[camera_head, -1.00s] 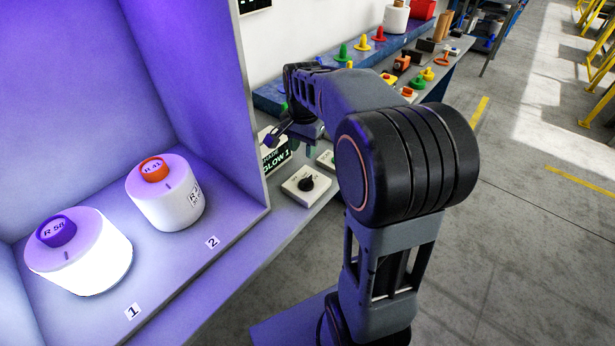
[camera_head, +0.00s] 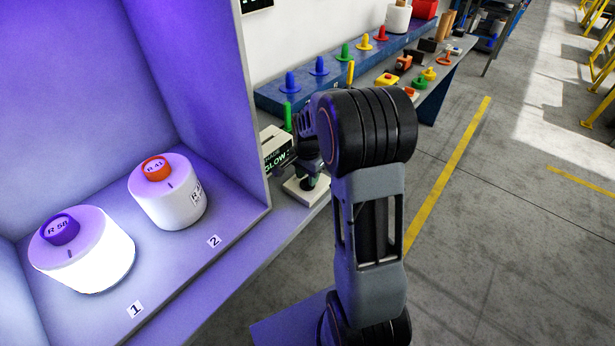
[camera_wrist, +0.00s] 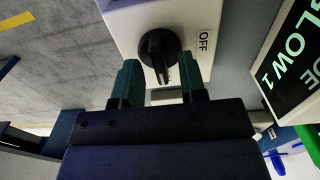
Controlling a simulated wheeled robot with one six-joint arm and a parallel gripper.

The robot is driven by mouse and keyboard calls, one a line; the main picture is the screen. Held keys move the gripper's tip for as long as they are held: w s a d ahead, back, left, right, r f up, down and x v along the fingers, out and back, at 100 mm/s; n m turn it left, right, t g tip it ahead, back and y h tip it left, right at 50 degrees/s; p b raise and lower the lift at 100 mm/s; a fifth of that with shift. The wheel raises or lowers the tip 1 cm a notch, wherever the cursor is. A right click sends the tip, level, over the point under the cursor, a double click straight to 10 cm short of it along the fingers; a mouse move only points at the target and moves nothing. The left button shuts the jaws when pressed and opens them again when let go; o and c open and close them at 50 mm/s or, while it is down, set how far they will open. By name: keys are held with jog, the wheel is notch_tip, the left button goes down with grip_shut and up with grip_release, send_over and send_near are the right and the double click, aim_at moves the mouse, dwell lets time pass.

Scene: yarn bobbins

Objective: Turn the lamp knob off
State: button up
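The lamp knob (camera_wrist: 158,48) is black and round, on a white box (camera_wrist: 125,28) with the word OFF to the right of the knob. Its ridge points down, toward my gripper, not at OFF. My gripper (camera_wrist: 160,70) is open, with one green finger on each side of the knob's lower part; I cannot tell whether they touch it. In the head view the white box (camera_head: 293,190) stands beside the booth, and my arm hides most of it and the knob. The booth (camera_head: 205,85) is lit purple.
Two white bobbins (camera_head: 85,262) (camera_head: 168,200) stand in the booth, at places 1 and 2. A display (camera_wrist: 295,55) reading GLOW 1 is close to the box. Colored cones (camera_head: 320,66) stand on a shelf behind.

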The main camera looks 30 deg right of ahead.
jog(key=shift+f, duration=0.45)
jog(key=shift+c, duration=0.3)
grip_shut()
